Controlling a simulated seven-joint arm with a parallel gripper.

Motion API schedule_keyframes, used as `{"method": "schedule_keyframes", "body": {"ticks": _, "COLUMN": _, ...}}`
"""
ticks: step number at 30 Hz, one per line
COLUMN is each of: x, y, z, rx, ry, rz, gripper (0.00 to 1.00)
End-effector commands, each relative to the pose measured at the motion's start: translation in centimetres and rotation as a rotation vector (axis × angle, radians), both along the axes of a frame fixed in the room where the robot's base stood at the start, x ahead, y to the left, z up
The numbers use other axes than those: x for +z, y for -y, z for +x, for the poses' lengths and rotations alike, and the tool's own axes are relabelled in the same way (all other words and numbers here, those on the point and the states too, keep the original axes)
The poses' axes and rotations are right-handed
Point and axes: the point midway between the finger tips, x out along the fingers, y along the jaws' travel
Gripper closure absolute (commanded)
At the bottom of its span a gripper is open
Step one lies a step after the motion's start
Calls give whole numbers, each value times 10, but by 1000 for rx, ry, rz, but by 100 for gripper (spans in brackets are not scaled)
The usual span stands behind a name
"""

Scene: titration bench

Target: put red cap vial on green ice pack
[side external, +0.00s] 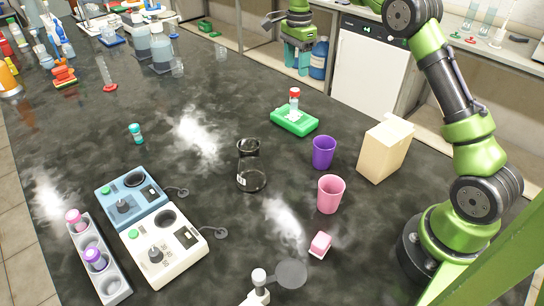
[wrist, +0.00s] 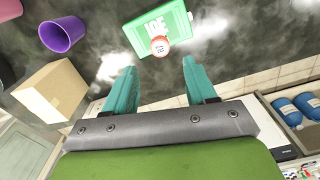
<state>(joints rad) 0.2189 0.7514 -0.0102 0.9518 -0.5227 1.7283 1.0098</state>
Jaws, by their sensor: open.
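The red cap vial (side external: 294,99) stands upright on the green ice pack (side external: 290,124), near the middle of the dark bench. In the wrist view the vial's red-rimmed cap (wrist: 160,46) shows from above, over the near part of the pack (wrist: 146,24), which carries white lettering. My gripper (side external: 297,70) has teal fingers and is raised, behind and above the pack in the side external view. In the wrist view my gripper (wrist: 158,72) is open and empty. The vial lies just beyond the gap between its fingertips, apart from both.
A purple cup (side external: 323,153), a pink cup (side external: 330,194) and a cardboard box (side external: 385,149) stand on the near side of the pack. A glass flask (side external: 250,168) stands to their left. Bench around the pack's left side is clear.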

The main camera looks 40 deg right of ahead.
Motion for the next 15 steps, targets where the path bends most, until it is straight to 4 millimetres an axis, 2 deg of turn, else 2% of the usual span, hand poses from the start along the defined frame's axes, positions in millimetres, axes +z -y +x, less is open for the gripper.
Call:
{"method": "schedule_keyframes", "body": {"ticks": 5, "x": 24, "y": -10, "z": -9, "rx": 75, "ry": 32, "rz": 0, "gripper": 44}}
{"method": "schedule_keyframes", "body": {"ticks": 8, "x": 51, "y": -27, "z": -28, "rx": 206, "ry": 87, "rz": -2, "gripper": 44}}
{"method": "schedule_keyframes", "body": {"ticks": 12, "x": 88, "y": -60, "z": -73, "rx": 455, "ry": 192, "rz": -15, "gripper": 44}}
{"method": "schedule_keyframes", "body": {"ticks": 15, "x": 104, "y": -82, "z": -110, "rx": 631, "ry": 273, "rz": -38, "gripper": 44}}
